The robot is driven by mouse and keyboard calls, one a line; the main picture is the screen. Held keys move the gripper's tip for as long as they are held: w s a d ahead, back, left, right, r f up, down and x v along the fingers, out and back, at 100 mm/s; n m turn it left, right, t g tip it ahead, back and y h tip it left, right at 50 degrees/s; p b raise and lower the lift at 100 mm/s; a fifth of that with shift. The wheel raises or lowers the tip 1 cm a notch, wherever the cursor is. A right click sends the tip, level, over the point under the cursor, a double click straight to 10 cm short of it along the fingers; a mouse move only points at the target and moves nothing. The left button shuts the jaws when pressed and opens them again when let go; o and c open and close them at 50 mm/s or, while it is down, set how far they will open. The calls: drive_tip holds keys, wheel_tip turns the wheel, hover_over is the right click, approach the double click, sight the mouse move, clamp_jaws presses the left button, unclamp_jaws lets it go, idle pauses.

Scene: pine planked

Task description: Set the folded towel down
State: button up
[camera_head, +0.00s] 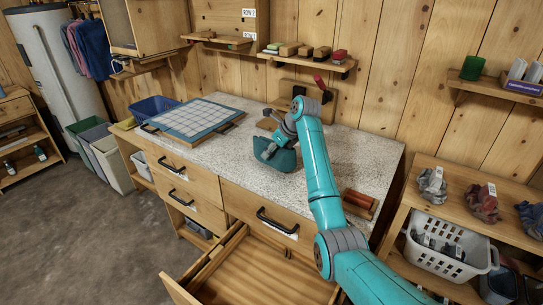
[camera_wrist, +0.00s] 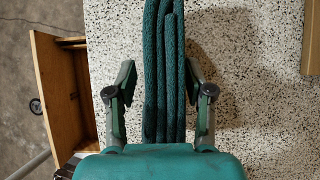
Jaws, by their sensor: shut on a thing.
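The folded towel (camera_wrist: 165,60) is dark teal and ribbed, with several layers seen edge-on between my gripper's fingers (camera_wrist: 161,98) in the wrist view. My gripper is shut on it. In the head view my gripper (camera_head: 272,138) is over the middle of the speckled counter (camera_head: 225,148), with the teal towel (camera_head: 275,157) below it. A shadow lies on the counter beside the towel in the wrist view. I cannot tell whether the towel's lower edge touches the counter. My wrist housing hides the towel's near end.
A blue-edged gridded board (camera_head: 194,119) lies on the counter's left, with a blue basket (camera_head: 155,108) behind. A wooden stand with a red handle (camera_head: 320,82) is behind my gripper. A reddish-brown block (camera_head: 358,201) lies front right. A drawer (camera_head: 262,268) stands open below.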

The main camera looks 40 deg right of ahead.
drive_tip(key=shift+f, duration=1.1)
drive_tip(key=o, duration=1.5)
drive_tip(key=v, duration=1.1)
drive_tip(key=shift+r, duration=0.15)
drive_tip(key=shift+s+r, duration=0.25)
drive_tip(key=shift+r, duration=0.05)
